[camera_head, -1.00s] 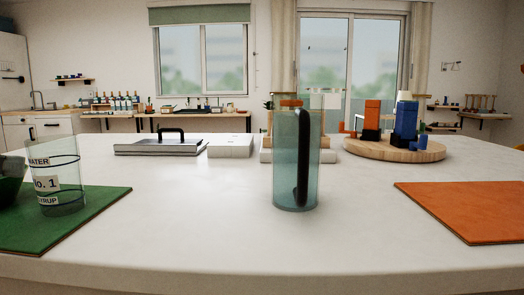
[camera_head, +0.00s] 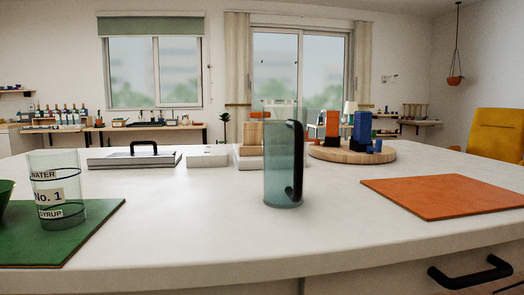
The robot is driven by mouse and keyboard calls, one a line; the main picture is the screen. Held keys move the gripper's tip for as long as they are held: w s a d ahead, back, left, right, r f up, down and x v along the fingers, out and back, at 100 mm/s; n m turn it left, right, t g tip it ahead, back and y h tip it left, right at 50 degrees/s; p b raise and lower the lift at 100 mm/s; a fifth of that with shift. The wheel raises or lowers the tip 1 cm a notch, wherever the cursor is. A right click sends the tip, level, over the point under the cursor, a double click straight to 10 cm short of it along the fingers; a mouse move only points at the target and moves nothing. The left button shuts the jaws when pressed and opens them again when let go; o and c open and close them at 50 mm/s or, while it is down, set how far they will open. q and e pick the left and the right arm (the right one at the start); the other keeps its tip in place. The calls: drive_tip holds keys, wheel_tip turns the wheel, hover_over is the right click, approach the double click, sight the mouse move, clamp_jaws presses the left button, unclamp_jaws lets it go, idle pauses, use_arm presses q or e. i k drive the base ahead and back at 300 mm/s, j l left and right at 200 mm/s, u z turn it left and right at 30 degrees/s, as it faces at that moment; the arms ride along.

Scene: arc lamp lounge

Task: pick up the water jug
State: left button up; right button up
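The water jug (camera_head: 279,165) is a tall, see-through teal vessel with a black upright handle on its right side. It stands upright on the white table (camera_head: 190,240), near the middle of the head view. Another clear glass container (camera_head: 55,190), labelled "WATER", "No. 1" and "SYRUP", stands at the left on a green mat (camera_head: 95,235). Neither of my grippers shows in the head view.
An orange mat (camera_head: 445,196) lies at the right. A round wooden board (camera_head: 335,155) with blue and orange items stands behind the jug. A dark case (camera_head: 110,160) and a white box (camera_head: 207,157) sit at the back left. The table around the jug is clear.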

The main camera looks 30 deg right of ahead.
sight(284, 129)
drive_tip(key=i+z, duration=0.15)
drive_tip(key=z, duration=0.3)
drive_tip(key=i+j+z, duration=0.15)
drive_tip(key=z, duration=0.35)
